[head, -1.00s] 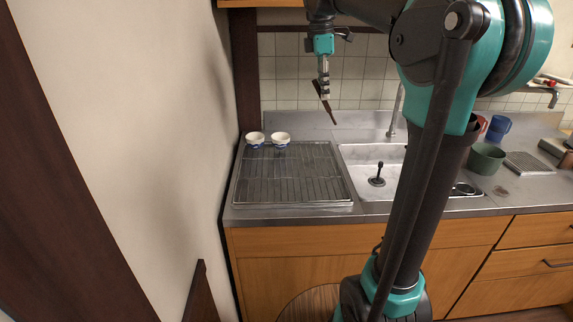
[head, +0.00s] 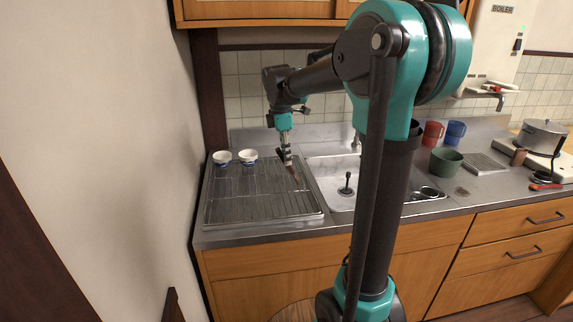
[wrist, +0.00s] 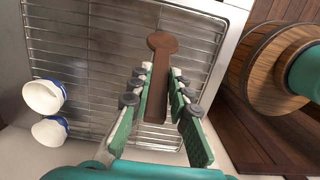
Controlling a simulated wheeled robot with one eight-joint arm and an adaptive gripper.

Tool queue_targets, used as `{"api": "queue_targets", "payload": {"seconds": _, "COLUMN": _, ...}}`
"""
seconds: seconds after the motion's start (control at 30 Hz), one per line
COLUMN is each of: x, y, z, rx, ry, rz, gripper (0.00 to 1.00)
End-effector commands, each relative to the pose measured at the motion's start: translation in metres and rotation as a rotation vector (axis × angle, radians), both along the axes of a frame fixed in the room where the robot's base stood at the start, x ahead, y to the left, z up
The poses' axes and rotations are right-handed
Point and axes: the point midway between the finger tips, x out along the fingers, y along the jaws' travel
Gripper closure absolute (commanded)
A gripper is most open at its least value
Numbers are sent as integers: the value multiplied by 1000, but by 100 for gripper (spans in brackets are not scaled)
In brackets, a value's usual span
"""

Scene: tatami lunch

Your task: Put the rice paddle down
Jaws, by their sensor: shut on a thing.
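The rice paddle (wrist: 158,85) is a flat dark brown stick with a rounded end. My gripper (wrist: 162,92) is shut on it, with one finger along each side in the wrist view. In the head view my gripper (head: 287,158) points down over the right part of the wire drying rack (head: 262,212), and the paddle (head: 295,175) hangs tilted below it. The rack also shows under the paddle in the wrist view (wrist: 90,58). I cannot tell whether the paddle touches the rack.
Two small white and blue bowls (head: 222,158) (head: 248,156) stand at the rack's back left. The sink (head: 335,175) with a black plunger-like object (head: 346,185) is to the right. A green pot (head: 445,161), red mug (head: 433,133) and blue mug (head: 456,132) stand farther right. The rack's front is clear.

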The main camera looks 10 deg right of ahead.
Motion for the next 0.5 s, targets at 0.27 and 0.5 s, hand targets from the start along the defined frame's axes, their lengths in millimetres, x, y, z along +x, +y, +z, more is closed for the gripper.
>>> {"api": "queue_targets", "payload": {"seconds": 0.27, "x": 0, "y": 0, "z": -31, "rx": 0, "ry": 0, "rz": 0, "gripper": 100}}
{"api": "queue_targets", "payload": {"seconds": 0.5, "x": 0, "y": 0, "z": -32, "rx": 0, "ry": 0, "rz": 0, "gripper": 100}}
